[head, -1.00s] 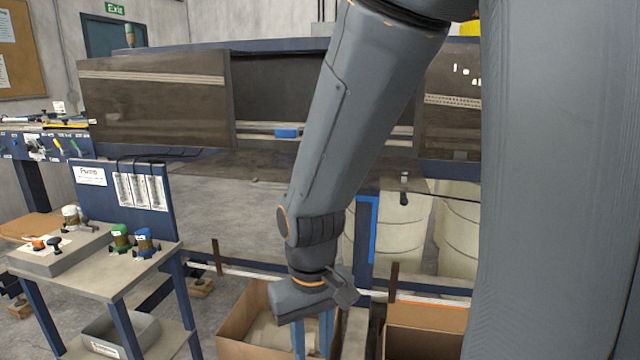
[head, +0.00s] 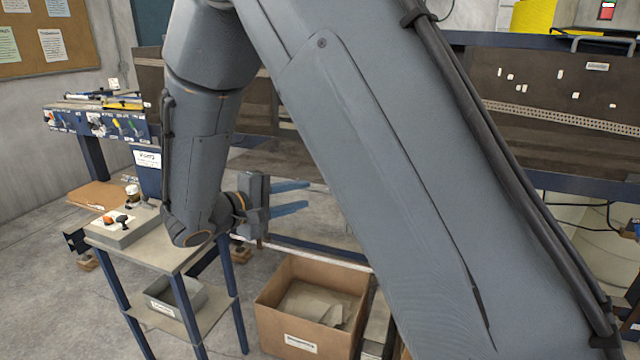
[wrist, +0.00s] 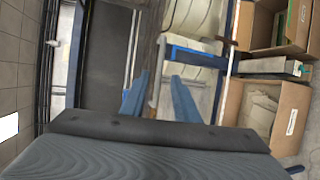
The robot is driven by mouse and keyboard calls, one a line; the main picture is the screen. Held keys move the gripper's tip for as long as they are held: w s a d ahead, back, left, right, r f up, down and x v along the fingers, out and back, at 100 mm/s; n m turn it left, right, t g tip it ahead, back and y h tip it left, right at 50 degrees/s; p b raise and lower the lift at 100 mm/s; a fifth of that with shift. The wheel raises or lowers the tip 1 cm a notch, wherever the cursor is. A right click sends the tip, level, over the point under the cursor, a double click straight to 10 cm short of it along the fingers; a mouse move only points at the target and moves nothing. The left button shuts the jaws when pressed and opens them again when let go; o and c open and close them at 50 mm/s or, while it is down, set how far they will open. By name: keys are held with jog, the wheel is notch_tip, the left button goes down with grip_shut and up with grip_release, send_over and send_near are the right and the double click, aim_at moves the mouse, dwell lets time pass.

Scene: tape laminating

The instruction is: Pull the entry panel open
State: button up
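My gripper (head: 306,197) is to the left of centre in the head view, pointing right toward the machine front. Its two blue fingers are spread apart. In the wrist view, my gripper (wrist: 160,82) also shows open, with a clear gap between the fingers. A dark brown machine panel (wrist: 148,40) runs up and down just beyond the fingertips there. A small pale part (wrist: 153,102), perhaps a handle, shows between the fingers; I cannot tell whether they touch it. My arm hides most of the machine front, so I cannot make out the entry panel for certain.
A cardboard box (head: 310,300) stands on the floor below my gripper. A small table (head: 165,250) with a grey bin (head: 178,298) on its lower shelf is close on the left. Another dark panel with a perforated strip (head: 560,115) is at the right.

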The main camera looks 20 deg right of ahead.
aim_at(318, 190)
jog(key=p+x, duration=0.2)
jog(key=x, duration=0.5)
jog(key=shift+w+d, duration=0.15)
jog(key=shift+d, duration=0.05)
jog(key=shift+c, duration=0.3)
grip_shut()
